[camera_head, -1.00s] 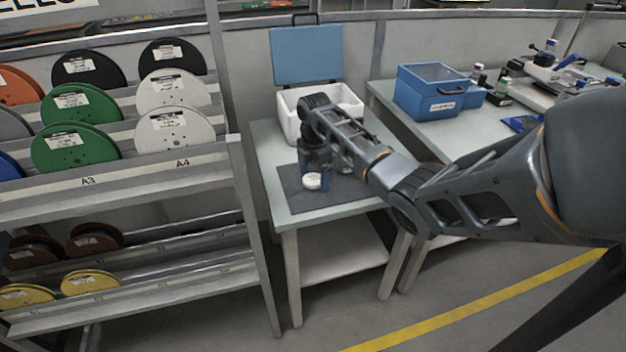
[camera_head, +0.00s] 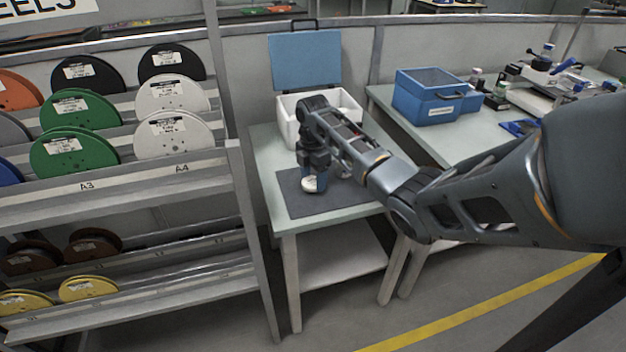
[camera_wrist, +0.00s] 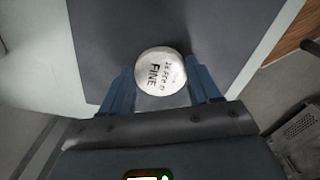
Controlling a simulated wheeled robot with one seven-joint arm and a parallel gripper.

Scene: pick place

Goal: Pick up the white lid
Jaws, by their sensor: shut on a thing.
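The white lid (camera_wrist: 161,72) is round with dark lettering that includes "FINE". In the wrist view it sits between the two blue fingers of my gripper (camera_wrist: 163,92), near their tips. In the head view the lid (camera_head: 311,185) shows below my gripper (camera_head: 314,180), over the dark mat (camera_head: 290,199). My gripper is shut on the lid. What is under the lid is hidden, and I cannot tell whether it is clear of the mat.
A white box with a raised blue lid (camera_head: 305,60) stands behind my gripper on the same table (camera_head: 265,155). A blue case (camera_head: 425,95) stands on the table to the right. A rack of spools (camera_head: 175,135) is at the left. The mat around the lid is bare.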

